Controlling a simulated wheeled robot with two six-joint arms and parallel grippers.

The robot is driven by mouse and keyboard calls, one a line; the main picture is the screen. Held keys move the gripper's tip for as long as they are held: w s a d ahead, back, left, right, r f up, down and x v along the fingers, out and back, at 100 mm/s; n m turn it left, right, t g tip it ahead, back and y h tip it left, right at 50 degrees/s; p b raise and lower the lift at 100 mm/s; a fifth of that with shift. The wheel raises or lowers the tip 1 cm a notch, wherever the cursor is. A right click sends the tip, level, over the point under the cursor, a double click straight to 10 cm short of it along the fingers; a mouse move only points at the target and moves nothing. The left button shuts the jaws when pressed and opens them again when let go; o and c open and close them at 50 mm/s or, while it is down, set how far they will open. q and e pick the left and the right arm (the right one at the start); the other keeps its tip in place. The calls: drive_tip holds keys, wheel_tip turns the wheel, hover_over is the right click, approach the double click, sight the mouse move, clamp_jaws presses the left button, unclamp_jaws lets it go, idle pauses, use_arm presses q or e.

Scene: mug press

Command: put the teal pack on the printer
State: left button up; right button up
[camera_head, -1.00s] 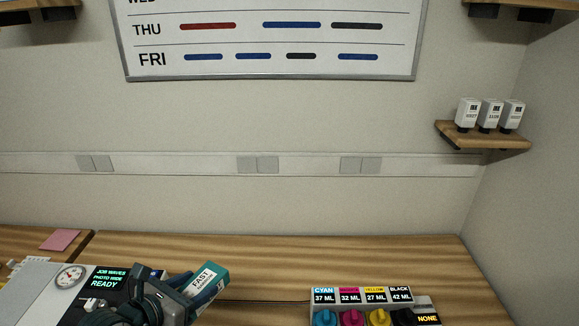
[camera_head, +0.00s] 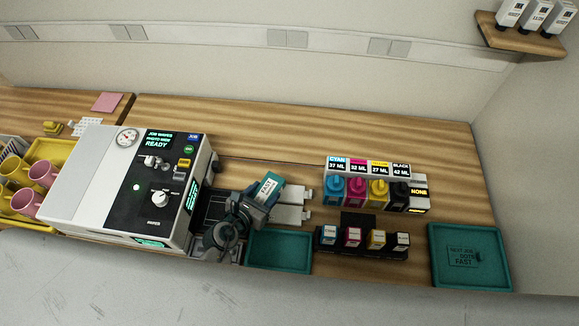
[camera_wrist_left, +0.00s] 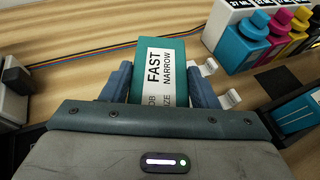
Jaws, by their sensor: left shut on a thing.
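The teal pack (camera_head: 270,188) has a white label reading FAST and NARROW. My left gripper (camera_head: 257,199) is shut on it, with one finger on each side in the left wrist view (camera_wrist_left: 160,85). The pack appears held above the counter, just right of a large white machine (camera_head: 90,180) with a gauge and a dark panel reading READY. An ink station (camera_head: 418,181) with cyan, magenta, yellow and black bottles stands further right. I cannot tell for sure which unit is the printer. My gripper hides part of the dark unit beside the white machine. My right gripper is not in view.
A teal tray (camera_head: 280,262) lies in front of the gripper, another (camera_head: 435,270) at the right end. A dark rack (camera_head: 345,253) of small cartridges stands between them. A yellow tray (camera_head: 50,150) with mugs is at far left. The wooden counter (camera_head: 300,130) is clear behind.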

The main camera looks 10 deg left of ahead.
use_arm(q)
drive_tip(key=shift+s+d+f, duration=0.15)
drive_tip(key=shift+s+d, duration=0.05)
drive_tip(key=shift+w+f, duration=0.15)
drive_tip(key=shift+w, duration=0.1)
drive_tip(key=b, duration=0.4)
hover_over(262, 167)
drive_tip(key=shift+d+f, duration=0.1)
drive_tip(key=shift+f, duration=0.75)
wheel_tip(262, 167, down, 4)
drive_tip(key=b, duration=0.3)
drive_tip(key=shift+r, duration=0.25)
drive_tip(key=shift+b, duration=0.3)
drive_tip(key=shift+f, duration=0.15)
drive_tip(key=o, duration=1.3)
